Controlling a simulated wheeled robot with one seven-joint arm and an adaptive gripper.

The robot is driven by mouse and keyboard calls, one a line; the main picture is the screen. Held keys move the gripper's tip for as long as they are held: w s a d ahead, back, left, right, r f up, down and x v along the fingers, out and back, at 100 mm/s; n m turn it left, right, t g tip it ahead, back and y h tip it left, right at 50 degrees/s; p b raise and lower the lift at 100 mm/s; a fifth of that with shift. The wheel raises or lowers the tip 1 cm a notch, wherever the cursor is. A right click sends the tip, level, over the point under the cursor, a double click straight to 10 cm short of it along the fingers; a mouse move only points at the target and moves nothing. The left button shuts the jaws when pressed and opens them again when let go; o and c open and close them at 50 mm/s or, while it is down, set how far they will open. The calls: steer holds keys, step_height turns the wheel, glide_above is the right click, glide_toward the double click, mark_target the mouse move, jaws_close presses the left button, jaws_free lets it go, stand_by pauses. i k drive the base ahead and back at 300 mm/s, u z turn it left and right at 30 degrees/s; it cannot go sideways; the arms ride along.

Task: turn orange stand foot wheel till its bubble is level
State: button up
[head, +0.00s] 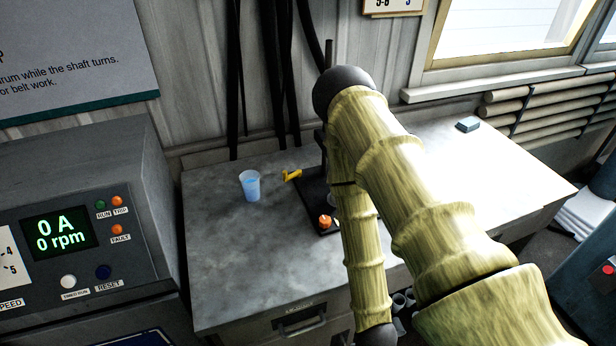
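The orange foot wheel (325,222) sits at the front left corner of a dark stand base (311,190) on the grey bench top. The stand has a thin dark upright (329,55) behind my arm. My arm passes in front of the stand and hides its right part. A pale, partly covered piece shows beside my arm just above the wheel; I cannot tell whether it is the bubble level. No bubble can be made out. My arm bends down toward the bottom edge, right of the wheel, and my gripper cannot be made out in this view.
A clear cup with blue liquid (250,186) stands left of the stand. A yellow piece (292,175) lies near the base. A blue-grey block (467,125) lies at the back right. A control cabinet (75,205) reading 0 rpm stands left. The bench's front left is clear.

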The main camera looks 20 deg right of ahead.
mark_target(325, 221)
steer(key=z, duration=3.35)
steer(key=k, duration=0.45)
steer(key=u, duration=2.2)
